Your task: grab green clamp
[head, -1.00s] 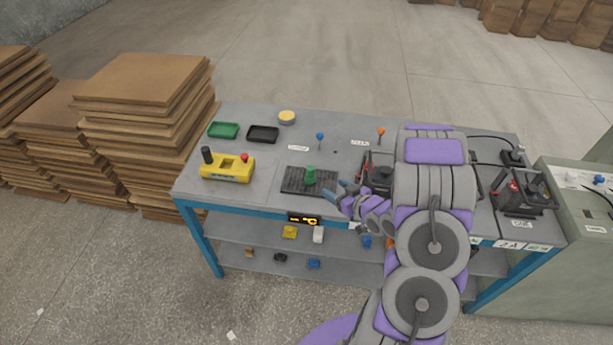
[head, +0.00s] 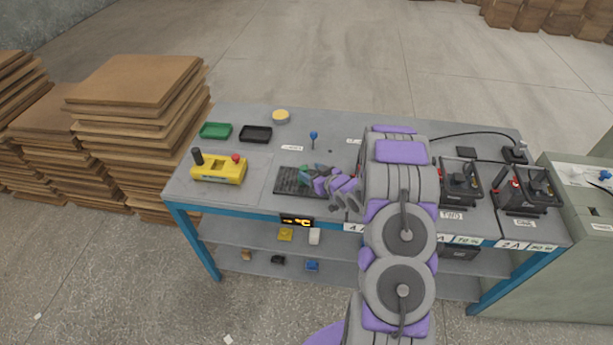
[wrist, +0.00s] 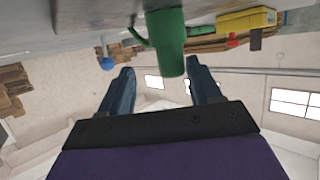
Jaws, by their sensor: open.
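The green clamp (wrist: 168,45) shows large in the wrist view, ahead of and between the two blue fingertips. My gripper (wrist: 160,78) is open, with one finger to each side of the clamp and no visible contact. In the head view the clamp (head: 304,171) stands on the black ribbed mat (head: 289,188) on the table, partly hidden by my gripper (head: 309,176), which reaches it from the right.
A yellow control box (head: 219,171) stands left of the mat. A green tray (head: 215,130) and a black tray (head: 255,134) lie behind it. Black batteries (head: 461,184) stand at the right. A blue knob on a stem (head: 313,136) rises behind the mat.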

